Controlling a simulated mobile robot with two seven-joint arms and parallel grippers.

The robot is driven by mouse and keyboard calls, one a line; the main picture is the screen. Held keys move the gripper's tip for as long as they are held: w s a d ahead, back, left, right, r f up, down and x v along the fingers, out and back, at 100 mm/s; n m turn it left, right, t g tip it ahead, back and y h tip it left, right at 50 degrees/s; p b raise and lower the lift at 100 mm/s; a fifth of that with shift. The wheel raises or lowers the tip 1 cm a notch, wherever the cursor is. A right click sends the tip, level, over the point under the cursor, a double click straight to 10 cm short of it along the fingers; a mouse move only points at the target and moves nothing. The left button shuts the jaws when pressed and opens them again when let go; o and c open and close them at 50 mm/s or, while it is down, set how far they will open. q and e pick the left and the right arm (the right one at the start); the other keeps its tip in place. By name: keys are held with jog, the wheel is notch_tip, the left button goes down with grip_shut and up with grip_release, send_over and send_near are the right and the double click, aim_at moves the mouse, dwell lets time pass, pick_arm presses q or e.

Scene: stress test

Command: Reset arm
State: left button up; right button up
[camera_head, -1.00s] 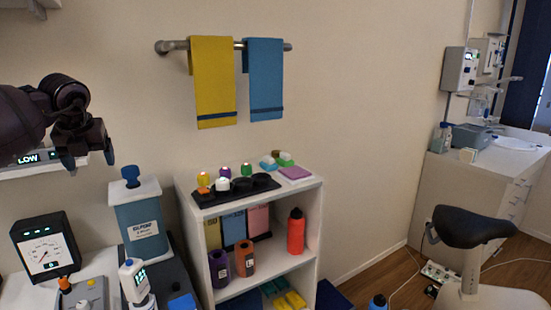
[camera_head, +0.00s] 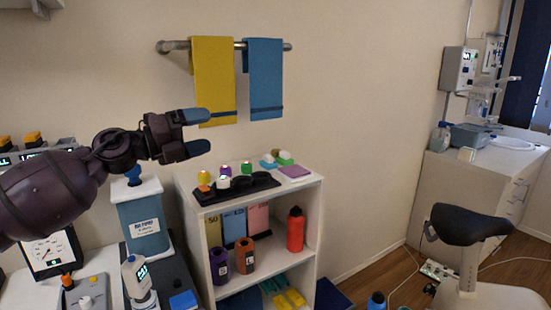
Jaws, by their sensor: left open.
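My left gripper (camera_head: 203,134) reaches in from the left with its dark arm. Its two blue fingertips point right and stand apart, with nothing between them. In the picture it lies below the yellow towel (camera_head: 213,80) and above the left part of the white shelf unit (camera_head: 187,191). The upper fingertip overlaps the yellow towel's lower edge; I cannot tell whether it touches. My right gripper is not in view.
A blue towel (camera_head: 265,80) hangs beside the yellow one on a wall rail (camera_head: 175,45). A black holder (camera_head: 237,189) with small items tops the shelf. A blue-grey container (camera_head: 144,225) and a gauge (camera_head: 47,252) stand at left. A stool (camera_head: 460,224) stands at right.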

pick_arm(q)
jog(key=s+a+f+n+t+y, duration=0.2)
jog(key=s+f+n+t+y, duration=0.15)
jog(key=f+n, duration=0.6)
jog(key=s+a+f+n+t+y, duration=0.2)
jog(key=s+f+n+y, duration=0.15)
jog(key=f+n, duration=0.6)
jog(key=s+a+f+n+t+y, duration=0.25)
jog(key=f+n+y, duration=0.35)
jog(key=f, duration=0.5)
jog(key=s+a+f+n+g+y, duration=0.1)
jog(key=s+f+n+g, duration=0.1)
jog(key=s+f, duration=0.5)
jog(key=s+a+f+n+g+y, duration=0.1)
jog(key=s+f+n, duration=0.3)
jog(key=s+f, duration=0.4)
jog(key=s+a+f+n+g+y, duration=0.1)
jog(key=s+a+f+n+g, duration=0.2)
jog(key=s+f, duration=0.5)
jog(key=s, duration=0.2)
jog(key=shift+s+a, duration=0.15)
jog(key=shift+s, duration=0.2)
jog(key=shift+f, duration=0.1)
